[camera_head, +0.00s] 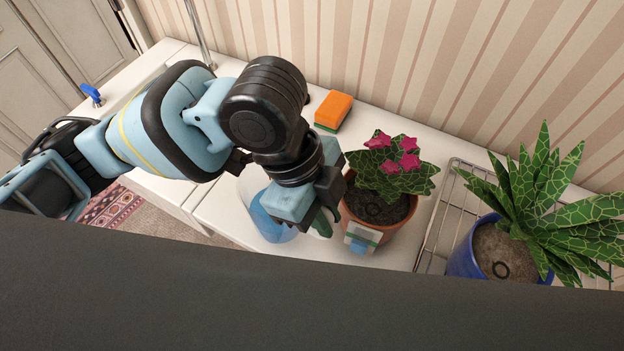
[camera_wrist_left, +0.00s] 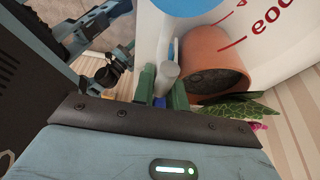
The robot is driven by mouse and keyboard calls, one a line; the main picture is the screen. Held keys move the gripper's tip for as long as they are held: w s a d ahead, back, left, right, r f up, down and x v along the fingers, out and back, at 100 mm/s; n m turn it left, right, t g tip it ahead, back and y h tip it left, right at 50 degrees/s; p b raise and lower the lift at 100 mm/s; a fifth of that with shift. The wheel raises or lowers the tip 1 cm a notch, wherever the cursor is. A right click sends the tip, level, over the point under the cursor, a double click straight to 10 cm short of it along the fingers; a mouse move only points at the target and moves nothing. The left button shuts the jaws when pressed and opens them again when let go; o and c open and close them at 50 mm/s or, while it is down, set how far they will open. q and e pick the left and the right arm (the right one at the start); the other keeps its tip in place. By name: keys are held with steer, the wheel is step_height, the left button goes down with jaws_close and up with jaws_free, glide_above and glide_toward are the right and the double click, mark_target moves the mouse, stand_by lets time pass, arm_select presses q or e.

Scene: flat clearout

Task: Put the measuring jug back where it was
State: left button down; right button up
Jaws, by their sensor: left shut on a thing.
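The measuring jug (camera_head: 268,222) is clear with blue in it and sits at the white counter's front part, partly hidden behind my left gripper (camera_head: 321,215). In the left wrist view the jug (camera_wrist_left: 230,14) fills the top, with red markings on its clear wall and a blue area. There my left gripper (camera_wrist_left: 164,90) is shut on a pale grey part between its green fingers, which looks like the jug's handle. I cannot tell whether the jug's base touches the counter. My right gripper is not in view.
A terracotta pot with pink flowers (camera_head: 372,226) stands close right of the jug. An orange and green sponge (camera_head: 334,110) lies behind. The white counter (camera_head: 228,212) is bare left of the jug.

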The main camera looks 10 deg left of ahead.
arm_select(q)
steer(key=w+a+f, duration=0.2)
steer(key=w+f, duration=0.2)
steer(key=w, duration=0.3)
steer(key=shift+w+a, duration=0.2)
steer(key=shift+f, duration=0.2)
stand_by(0.3)
steer(key=c, duration=1.4)
jaws_free()
steer(key=shift+r, duration=0.1)
steer(key=v, duration=1.2)
steer(key=shift+s, duration=0.15)
